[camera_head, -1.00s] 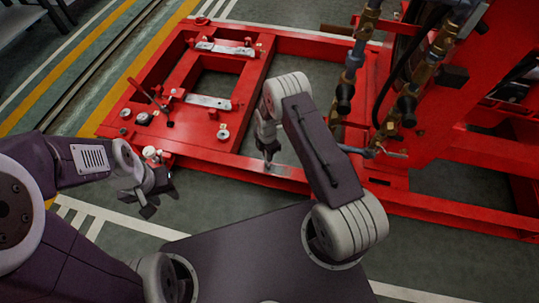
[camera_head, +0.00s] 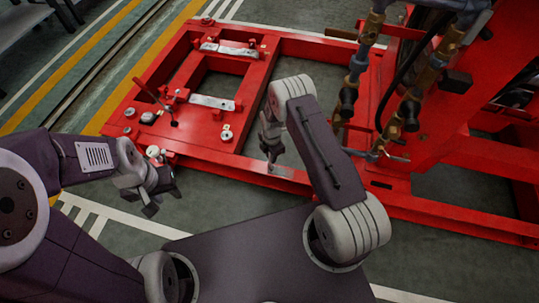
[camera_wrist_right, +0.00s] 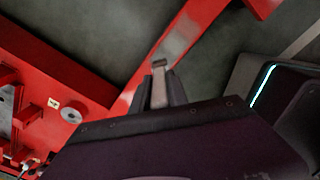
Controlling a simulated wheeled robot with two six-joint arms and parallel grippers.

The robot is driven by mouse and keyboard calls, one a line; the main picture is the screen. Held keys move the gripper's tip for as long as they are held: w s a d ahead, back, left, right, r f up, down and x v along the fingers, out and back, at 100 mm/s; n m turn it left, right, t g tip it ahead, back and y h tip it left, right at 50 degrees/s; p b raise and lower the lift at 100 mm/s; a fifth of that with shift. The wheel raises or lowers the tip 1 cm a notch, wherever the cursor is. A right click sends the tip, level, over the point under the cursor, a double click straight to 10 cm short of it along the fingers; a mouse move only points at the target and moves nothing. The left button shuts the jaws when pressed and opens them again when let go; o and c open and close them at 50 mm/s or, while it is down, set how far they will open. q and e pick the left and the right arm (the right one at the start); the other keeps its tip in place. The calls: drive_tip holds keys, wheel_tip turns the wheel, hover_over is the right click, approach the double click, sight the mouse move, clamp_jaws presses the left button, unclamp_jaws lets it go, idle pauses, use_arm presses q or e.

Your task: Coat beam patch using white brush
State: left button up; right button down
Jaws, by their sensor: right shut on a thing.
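My right gripper (camera_head: 270,150) is over the front rail of the red frame. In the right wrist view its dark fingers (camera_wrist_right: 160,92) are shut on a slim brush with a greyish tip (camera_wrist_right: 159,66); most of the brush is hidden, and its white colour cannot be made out. A pale grey patch (camera_head: 284,171) lies on the red beam near the brush tip; it also shows in the right wrist view (camera_wrist_right: 184,36). Whether the tip touches the patch cannot be told. My left gripper (camera_head: 160,201) is open and empty, in front of the frame's left corner.
Brass and grey pipework (camera_head: 408,110) stands close to the right of my right arm. The grey floor (camera_head: 195,205) is clear in front of the rail.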

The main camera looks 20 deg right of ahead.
drive_tip(key=shift+s+d, duration=0.25)
drive_tip(key=s+d+p, duration=0.4)
drive_tip(key=s+d, duration=0.1)
drive_tip(key=d, duration=0.3)
drive_tip(key=shift+d, duration=0.25)
idle(2.5)
drive_tip(key=shift+s, duration=0.1)
